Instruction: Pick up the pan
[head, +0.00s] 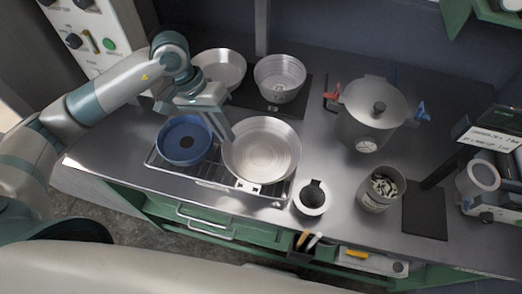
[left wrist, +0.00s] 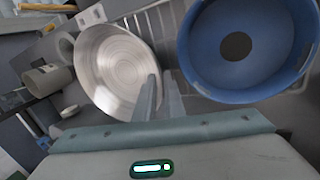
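A wide silver pan (head: 262,152) sits on the wire rack at the counter's front edge, to the right of a blue round pan-like vessel (head: 184,139). In the left wrist view the silver pan (left wrist: 117,65) is at the left and the blue vessel (left wrist: 237,45) at the right. My left gripper (head: 229,138) points down at the silver pan's left rim. Its two fingers (left wrist: 161,80) stand apart with a narrow gap, one over the pan's edge and the other just outside it. I cannot tell if they touch the rim. My right gripper is not in view.
A shallow silver pan (head: 219,68) and a deeper silver pot (head: 279,80) stand at the back. A small cup (head: 313,197) and a canister (head: 379,190) stand near the front edge. The counter's middle is clear.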

